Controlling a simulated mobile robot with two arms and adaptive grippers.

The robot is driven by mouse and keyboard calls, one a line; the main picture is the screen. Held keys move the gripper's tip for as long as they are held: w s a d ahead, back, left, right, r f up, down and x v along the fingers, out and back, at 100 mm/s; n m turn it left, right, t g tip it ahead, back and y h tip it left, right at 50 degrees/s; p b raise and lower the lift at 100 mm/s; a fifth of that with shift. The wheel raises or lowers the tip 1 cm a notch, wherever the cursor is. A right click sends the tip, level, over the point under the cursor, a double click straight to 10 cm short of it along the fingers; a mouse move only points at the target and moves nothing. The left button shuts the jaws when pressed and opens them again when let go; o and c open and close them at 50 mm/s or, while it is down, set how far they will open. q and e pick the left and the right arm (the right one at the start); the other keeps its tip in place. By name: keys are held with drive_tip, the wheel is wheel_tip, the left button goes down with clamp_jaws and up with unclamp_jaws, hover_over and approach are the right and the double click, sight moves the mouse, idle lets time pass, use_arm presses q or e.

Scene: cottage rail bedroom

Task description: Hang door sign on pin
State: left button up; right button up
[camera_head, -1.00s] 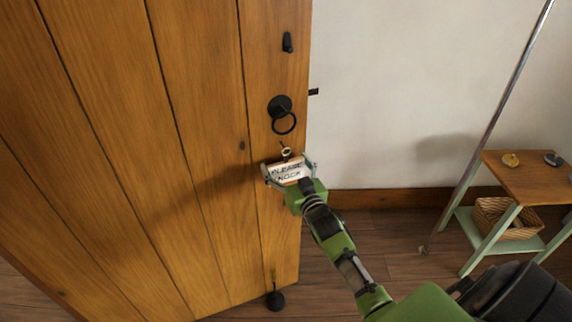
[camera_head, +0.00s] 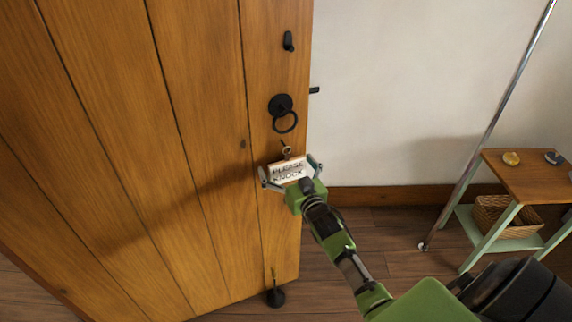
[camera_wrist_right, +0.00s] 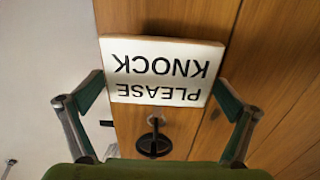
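The door sign (camera_head: 289,169), a pale plate reading "PLEASE KNOCK", is close to the wooden door below the ring handle. A small ring (camera_head: 287,152) shows above its top edge, close to the pin (camera_head: 283,142). Whether the ring is around the pin is too small to tell. In the right wrist view the sign (camera_wrist_right: 160,68) appears upside down between the spread fingers. My left gripper is not in view.
The black ring handle (camera_head: 282,113) is on the door (camera_head: 200,150) above the sign, with a black knob (camera_head: 288,41) higher up. A thin metal pole (camera_head: 490,130) and a small table (camera_head: 535,180) with a basket (camera_head: 508,216) stand at the right. The white wall is clear.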

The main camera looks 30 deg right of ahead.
drive_tip(key=shift+s+r, duration=0.15)
drive_tip(key=s+a, duration=0.2)
drive_tip(key=s, duration=0.9)
drive_tip(key=shift+s, duration=0.3)
drive_tip(key=s+a+f+g+y, duration=0.1)
drive_tip(key=s+a+f+g, duration=0.25)
drive_tip(key=f, duration=0.85)
drive_tip(key=s+a+f+n+g, duration=0.15)
drive_tip(key=s+f, duration=0.35)
drive_tip(key=f, duration=0.6)
drive_tip(key=s+a+f+g+y, duration=0.1)
drive_tip(key=s+a+f+g, duration=0.25)
drive_tip(key=f, duration=0.85)
drive_tip(key=s+a+f+n+g, duration=0.1)
drive_tip(key=s+f+g, duration=0.1)
drive_tip(key=s+f, duration=0.4)
drive_tip(key=s+a+f+g, duration=0.2)
drive_tip(key=s+f, duration=0.4)
drive_tip(key=s, duration=1)
drive_tip(key=s+a+f+n+g, duration=0.1)
drive_tip(key=s+f+g, duration=0.3)
drive_tip(key=s, duration=0.7)
wheel_tip(320, 180, down, 3)
drive_tip(key=shift+s+a+r+n+y, duration=0.15)
drive_tip(key=shift+n+y, duration=0.2)
drive_tip(key=shift+y, duration=0.05)
